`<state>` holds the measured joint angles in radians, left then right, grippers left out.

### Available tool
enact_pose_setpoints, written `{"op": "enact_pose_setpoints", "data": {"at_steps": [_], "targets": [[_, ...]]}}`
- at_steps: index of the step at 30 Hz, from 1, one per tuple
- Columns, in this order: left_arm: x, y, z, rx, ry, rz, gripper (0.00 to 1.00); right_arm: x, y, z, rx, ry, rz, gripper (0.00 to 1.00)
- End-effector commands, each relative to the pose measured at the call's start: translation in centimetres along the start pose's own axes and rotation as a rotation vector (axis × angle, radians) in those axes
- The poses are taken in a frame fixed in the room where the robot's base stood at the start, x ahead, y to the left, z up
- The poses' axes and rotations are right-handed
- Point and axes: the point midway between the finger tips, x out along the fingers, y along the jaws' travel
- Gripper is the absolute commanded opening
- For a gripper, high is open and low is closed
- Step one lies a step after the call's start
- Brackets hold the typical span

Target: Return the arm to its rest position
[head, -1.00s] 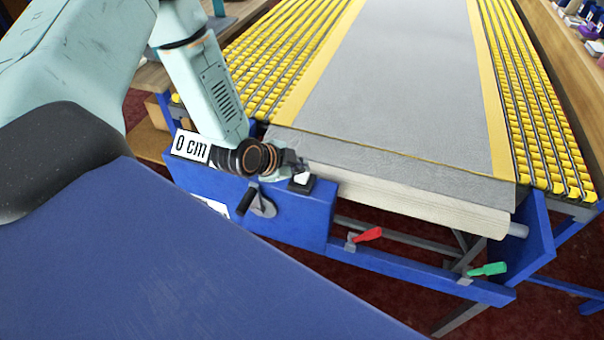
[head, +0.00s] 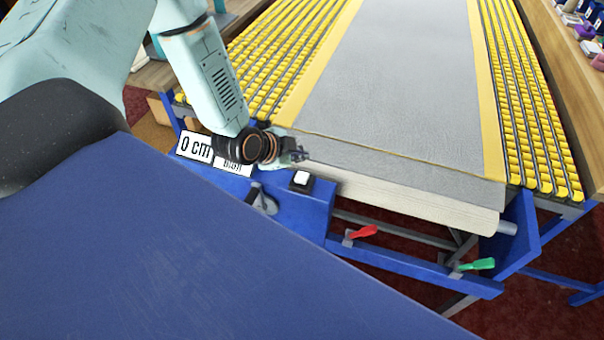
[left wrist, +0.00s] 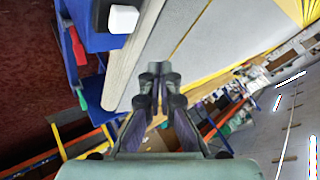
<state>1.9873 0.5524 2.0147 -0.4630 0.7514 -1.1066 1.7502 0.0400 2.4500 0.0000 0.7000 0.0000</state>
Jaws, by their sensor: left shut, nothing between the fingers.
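My left arm comes in from the left in the head view. Its gripper (head: 300,155) is above the near left corner of the grey rug (head: 395,80), close to the blue control box (head: 300,205). In the left wrist view the gripper (left wrist: 158,72) has its fingertips together with nothing between them. The white button (head: 302,177) on its black base sits on the box, just below the gripper and apart from it; it also shows in the left wrist view (left wrist: 123,18). My right gripper is in neither view.
A crank (head: 262,199) sticks out of the box front. A red lever (head: 362,232) and a green lever (head: 477,264) are on the blue front rail. A "0 cm" sign (head: 194,146) stands at the box. Yellow rollers (head: 540,120) flank the rug. A wooden shelf (head: 560,60) runs along the right.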

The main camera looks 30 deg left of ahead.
Motion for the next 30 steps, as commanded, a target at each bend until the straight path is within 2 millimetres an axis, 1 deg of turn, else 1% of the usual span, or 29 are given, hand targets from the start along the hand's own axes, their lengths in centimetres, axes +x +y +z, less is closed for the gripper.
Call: {"op": "enact_pose_setpoints", "data": {"at_steps": [15,17,20,23,25,26,29,30], "targets": [[0.0,0.0,0.0,-0.006,0.0,0.0,0.0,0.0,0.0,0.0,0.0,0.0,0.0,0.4],[0.0,0.0,0.0,-0.033,0.0,0.0,0.0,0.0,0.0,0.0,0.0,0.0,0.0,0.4],[-0.1,0.1,0.2,-0.154,-0.012,0.001,0.0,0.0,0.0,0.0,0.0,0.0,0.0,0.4],[-0.7,1.6,0.8,-0.361,-0.051,0.02,0.0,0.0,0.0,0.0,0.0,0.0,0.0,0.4],[-1.0,3.7,1.3,-0.501,-0.092,0.044,0.0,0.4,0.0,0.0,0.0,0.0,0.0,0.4],[-0.9,5.0,1.6,-0.557,-0.115,0.058,0.0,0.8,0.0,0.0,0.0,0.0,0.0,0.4],[-1.0,9.7,3.2,-0.738,-0.207,0.1,0.0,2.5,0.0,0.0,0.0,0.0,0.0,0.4],[-1.1,11.9,4.0,-0.804,-0.254,0.116,0.0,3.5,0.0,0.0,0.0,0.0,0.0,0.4]]}}
